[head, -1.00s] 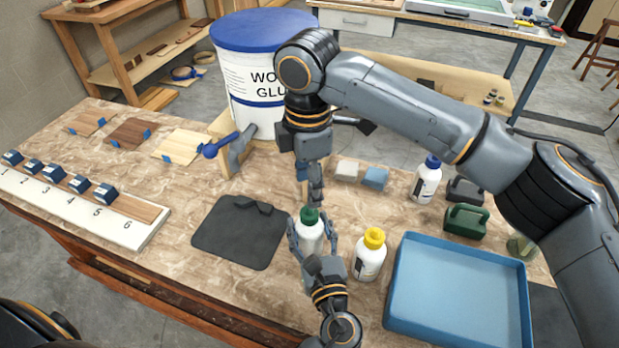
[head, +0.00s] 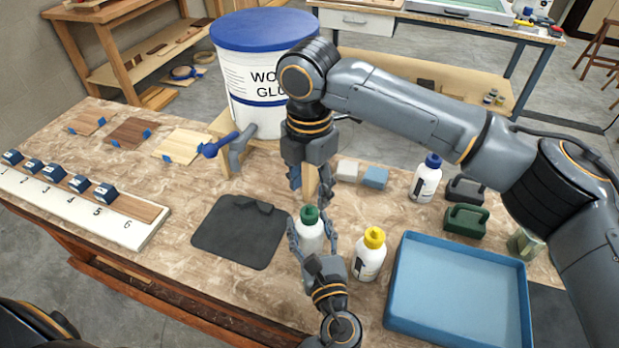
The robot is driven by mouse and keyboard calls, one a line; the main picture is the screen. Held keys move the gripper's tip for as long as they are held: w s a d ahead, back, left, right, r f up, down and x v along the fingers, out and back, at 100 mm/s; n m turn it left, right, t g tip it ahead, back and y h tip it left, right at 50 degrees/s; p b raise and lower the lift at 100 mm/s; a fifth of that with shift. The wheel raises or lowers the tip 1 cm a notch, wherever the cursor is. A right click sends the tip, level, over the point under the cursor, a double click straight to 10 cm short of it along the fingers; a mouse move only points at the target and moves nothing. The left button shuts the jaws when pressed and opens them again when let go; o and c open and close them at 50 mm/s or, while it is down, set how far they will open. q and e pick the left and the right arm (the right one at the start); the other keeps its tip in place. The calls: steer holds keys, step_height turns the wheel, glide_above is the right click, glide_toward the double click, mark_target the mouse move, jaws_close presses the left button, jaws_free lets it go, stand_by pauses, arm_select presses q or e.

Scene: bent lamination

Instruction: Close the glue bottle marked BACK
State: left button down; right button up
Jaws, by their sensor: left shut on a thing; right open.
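A white bottle with a green cap (head: 310,215) stands upright at the middle front of the bench. My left gripper (head: 312,240) is shut around its white body from the front. My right gripper (head: 311,187) is open and points down just above the green cap, with nothing visible between its fingers. A white bottle with a yellow cap (head: 369,258) stands just to the right. A white bottle with a blue cap (head: 426,180) stands farther back right. I cannot read a BACK mark on any of the bottles.
A blue tray (head: 460,328) lies at the right front. A dark mat (head: 238,232) lies left of the held bottle. The large wood glue tub (head: 255,75) stands behind on a wooden stand. Dark and green blocks (head: 466,219) sit beyond the tray.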

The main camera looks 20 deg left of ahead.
mark_target(310, 206)
step_height(310, 206, down, 6)
steer(key=shift+f, duration=0.25)
jaws_close()
stand_by(0.3)
